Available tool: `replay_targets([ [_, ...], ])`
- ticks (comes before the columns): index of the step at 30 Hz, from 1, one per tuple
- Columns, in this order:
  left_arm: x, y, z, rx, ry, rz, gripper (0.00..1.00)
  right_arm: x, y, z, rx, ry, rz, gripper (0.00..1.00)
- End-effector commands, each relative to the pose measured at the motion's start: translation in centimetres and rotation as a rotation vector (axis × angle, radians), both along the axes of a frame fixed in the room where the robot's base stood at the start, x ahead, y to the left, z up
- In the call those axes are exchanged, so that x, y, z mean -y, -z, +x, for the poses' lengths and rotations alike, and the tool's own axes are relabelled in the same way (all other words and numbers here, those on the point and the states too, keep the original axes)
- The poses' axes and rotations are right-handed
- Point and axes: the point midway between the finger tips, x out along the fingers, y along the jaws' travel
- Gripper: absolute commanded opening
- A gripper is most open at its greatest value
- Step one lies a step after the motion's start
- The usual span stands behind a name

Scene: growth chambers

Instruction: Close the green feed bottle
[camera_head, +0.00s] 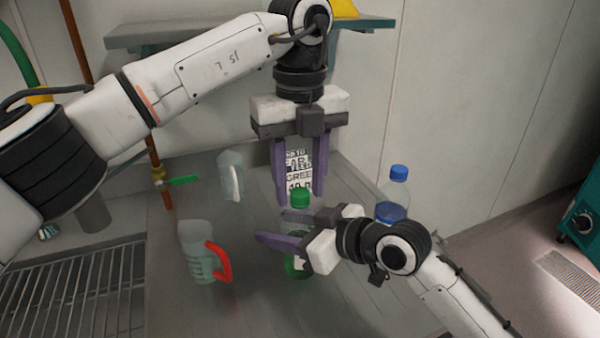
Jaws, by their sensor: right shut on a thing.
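The green feed bottle shows its green cap (300,197) at the top and its green lower body (297,267) below. It stands upright on the grey bench, with its middle largely hidden by my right gripper (280,228). That gripper reaches in from the right and is shut on the bottle. My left gripper (299,196) points straight down from above. Its purple fingers are apart, one on each side of the cap, with visible gaps. I cannot tell whether the cap is seated on the bottle's neck.
A white printed sign (298,160) shows between my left fingers. A blue-capped bottle (394,190) stands to the right. A clear jug with a red handle (198,248) and another clear jug (230,170) stand to the left. A pipe with a green valve lever (184,180) rises behind them.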

Motion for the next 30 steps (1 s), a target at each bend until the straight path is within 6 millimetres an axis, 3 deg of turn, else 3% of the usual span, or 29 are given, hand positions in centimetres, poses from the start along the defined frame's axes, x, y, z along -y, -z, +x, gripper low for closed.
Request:
replay_targets([
  [4, 0.00, 0.00, 0.00, 0.000, 0.000, 0.000, 0.40, 0.01, 0.00, 0.01, 0.000, 0.000, 0.000, 0.00],
  [12, 0.01, -0.02, -0.01, 0.000, 0.000, 0.000, 0.00, 0.01, 0.00, 0.01, 0.000, 0.000, 0.000, 0.00],
  [18, 0.02, -0.04, -0.01, 0.000, 0.045, 0.000, 0.00, 0.01, 0.00, 0.02, 0.000, 0.000, 0.000, 0.00],
  [23, 0.01, -0.04, 0.00, 0.001, 0.308, 0.000, 0.00, 0.02, 0.01, 0.01, 0.000, 0.000, 0.000, 0.00],
  [30, -0.01, -0.01, -0.01, 0.000, 0.854, 0.001, 0.00, 0.02, 0.01, 0.02, 0.000, 0.000, 0.000, 0.00],
])
